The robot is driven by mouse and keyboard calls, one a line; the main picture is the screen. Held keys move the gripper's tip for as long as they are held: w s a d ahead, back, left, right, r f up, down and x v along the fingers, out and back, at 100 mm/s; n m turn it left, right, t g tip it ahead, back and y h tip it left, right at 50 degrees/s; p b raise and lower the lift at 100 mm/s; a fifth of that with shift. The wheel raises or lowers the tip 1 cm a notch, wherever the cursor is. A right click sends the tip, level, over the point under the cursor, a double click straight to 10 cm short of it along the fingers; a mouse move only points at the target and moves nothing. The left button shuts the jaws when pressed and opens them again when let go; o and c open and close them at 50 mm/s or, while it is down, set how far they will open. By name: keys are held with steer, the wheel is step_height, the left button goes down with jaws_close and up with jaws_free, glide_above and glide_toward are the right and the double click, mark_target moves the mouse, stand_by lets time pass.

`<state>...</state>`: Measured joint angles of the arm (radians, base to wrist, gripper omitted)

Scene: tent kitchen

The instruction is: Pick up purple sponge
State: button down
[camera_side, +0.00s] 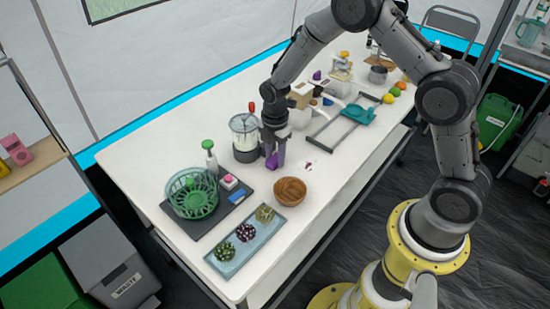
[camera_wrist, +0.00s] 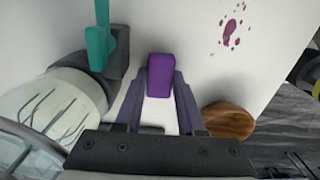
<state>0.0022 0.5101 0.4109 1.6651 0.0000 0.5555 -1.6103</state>
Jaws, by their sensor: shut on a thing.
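The purple sponge (camera_wrist: 161,72) is a small upright block between the two fingertips of my gripper (camera_wrist: 160,88) in the wrist view. The fingers are shut on its sides. In the side view, the sponge (camera_side: 271,161) shows as a small purple patch at the end of my gripper (camera_side: 274,156), low over the white table. I cannot tell whether the sponge touches the table.
A clear jar with a dark base (camera_side: 245,137) stands close left of my gripper. A wooden bowl (camera_side: 290,191) is near on the front side. A green basket (camera_side: 192,194) and blue tray (camera_side: 245,244) stand further left. Purple stains (camera_wrist: 231,30) mark the table.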

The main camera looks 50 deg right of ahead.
mark_target(276, 159)
steer(key=shift+r, duration=0.4)
step_height(276, 159, up, 2)
steer(key=shift+s+r, duration=0.1)
steer(key=shift+r, duration=0.15)
steer(key=s+r, duration=0.9)
steer(key=s, duration=0.4)
steer(key=shift+s+r, duration=0.15)
steer(key=shift+s, duration=0.25)
